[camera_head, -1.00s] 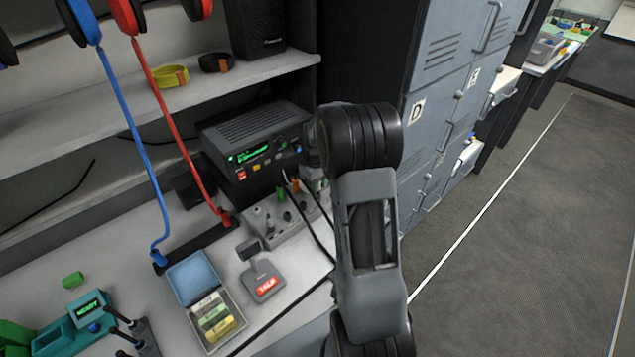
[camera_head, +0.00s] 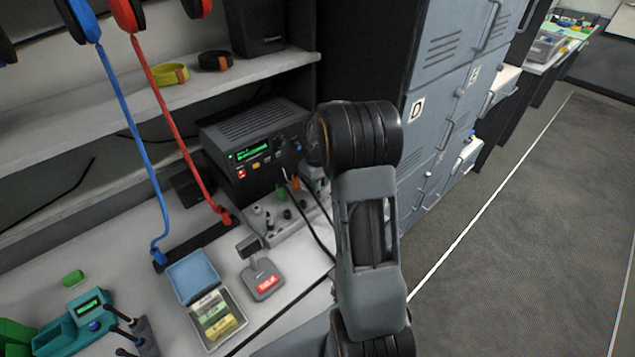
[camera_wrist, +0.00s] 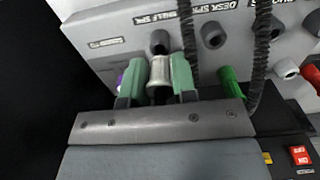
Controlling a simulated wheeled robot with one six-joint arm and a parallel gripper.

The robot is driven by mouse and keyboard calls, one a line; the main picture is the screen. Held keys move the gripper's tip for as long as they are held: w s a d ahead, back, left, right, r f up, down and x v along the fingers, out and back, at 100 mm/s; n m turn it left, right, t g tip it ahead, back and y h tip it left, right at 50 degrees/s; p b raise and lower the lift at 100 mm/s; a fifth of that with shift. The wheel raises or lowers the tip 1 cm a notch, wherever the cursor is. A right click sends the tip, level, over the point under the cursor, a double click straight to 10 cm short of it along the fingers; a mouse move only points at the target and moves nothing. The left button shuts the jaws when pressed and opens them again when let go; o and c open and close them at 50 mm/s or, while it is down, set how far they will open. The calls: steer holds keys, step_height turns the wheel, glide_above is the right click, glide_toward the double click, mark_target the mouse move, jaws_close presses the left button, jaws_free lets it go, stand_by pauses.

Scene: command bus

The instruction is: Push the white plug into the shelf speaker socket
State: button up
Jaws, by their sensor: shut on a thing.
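In the wrist view my gripper (camera_wrist: 159,76) has pale green fingers closed on the white plug (camera_wrist: 160,70), one finger on each side. The plug's far end is at the lower edge of a round dark socket (camera_wrist: 159,41) on the grey panel (camera_wrist: 110,21); I cannot tell whether it is inside. The panel labels are turned over and small; one near this socket seems to read shelf speaker.
A green plug (camera_wrist: 231,82) is right of my gripper and a purple plug (camera_wrist: 122,81) is close on the left. A black coiled cable (camera_wrist: 262,50) hangs over the panel. A black radio (camera_head: 254,146) stands behind the panel, and a microphone (camera_head: 262,278) in front.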

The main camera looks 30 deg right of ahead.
steer(key=shift+f+b, duration=0.8)
steer(key=shift+f, duration=0.4)
stand_by(1.8)
steer(key=o, duration=0.9)
steer(key=shift+c, duration=0.2)
steer(key=shift+r, duration=0.15)
steer(key=shift+r+p, duration=2.9)
steer(key=shift+r, duration=1.05)
